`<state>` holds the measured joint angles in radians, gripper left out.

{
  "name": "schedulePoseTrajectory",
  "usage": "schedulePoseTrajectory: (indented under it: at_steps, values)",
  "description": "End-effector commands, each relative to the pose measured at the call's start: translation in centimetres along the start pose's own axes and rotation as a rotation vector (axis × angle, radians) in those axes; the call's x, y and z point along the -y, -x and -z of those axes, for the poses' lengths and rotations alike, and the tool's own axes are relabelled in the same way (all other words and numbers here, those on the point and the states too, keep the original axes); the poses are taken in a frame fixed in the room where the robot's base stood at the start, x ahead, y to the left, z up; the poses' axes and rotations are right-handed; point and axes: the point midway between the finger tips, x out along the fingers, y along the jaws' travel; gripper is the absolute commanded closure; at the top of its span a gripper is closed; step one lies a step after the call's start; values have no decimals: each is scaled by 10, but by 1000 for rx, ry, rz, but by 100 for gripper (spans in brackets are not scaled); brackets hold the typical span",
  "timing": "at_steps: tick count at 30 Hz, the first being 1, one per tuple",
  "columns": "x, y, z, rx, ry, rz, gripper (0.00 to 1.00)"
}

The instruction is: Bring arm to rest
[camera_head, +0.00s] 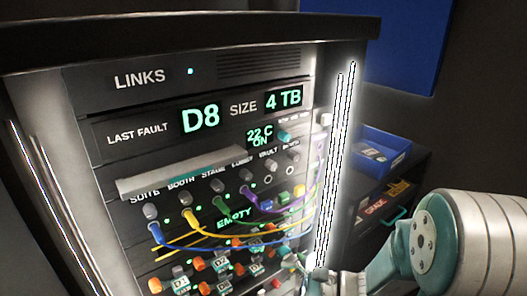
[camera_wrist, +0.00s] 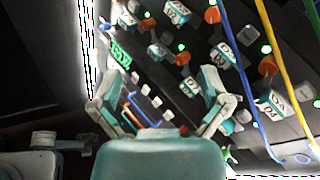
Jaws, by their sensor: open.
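My arm (camera_head: 425,245) reaches in from the right in the head view, bent toward the lower part of the rack. My gripper (camera_wrist: 162,78) shows in the wrist view with its two fingers spread apart and nothing between them. Behind the fingers is the rack's lower panel, with labelled drive modules (camera_wrist: 225,55) and orange knobs (camera_wrist: 268,66). In the head view the gripper is at the bottom edge, mostly cut off, near the rack's lower right. I cannot tell whether it touches the panel.
The rack (camera_head: 110,130) has blue, yellow, green and purple cables (camera_head: 245,243) hanging across its front. A bright light strip (camera_head: 335,160) runs up its right edge. A blue bin (camera_head: 385,150) stands on a dark cabinet to the right, behind my arm.

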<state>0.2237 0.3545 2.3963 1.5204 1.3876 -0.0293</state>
Motion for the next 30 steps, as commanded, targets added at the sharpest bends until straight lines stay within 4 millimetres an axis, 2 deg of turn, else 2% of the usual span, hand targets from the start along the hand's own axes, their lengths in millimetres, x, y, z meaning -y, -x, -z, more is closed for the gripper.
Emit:
schedulePoseTrajectory:
  at_steps: [1, 6, 16, 22, 30]
  values:
    - [-6, 0, -11, -15, 51, -51, 3]
    - [-28, 4, -36, -78, 209, -222, 3]
    - [-65, 30, -67, -249, 540, -519, 3]
    - [-78, 54, -78, -382, 752, -675, 3]
    - [-81, 93, -92, -592, 1043, -851, 3]
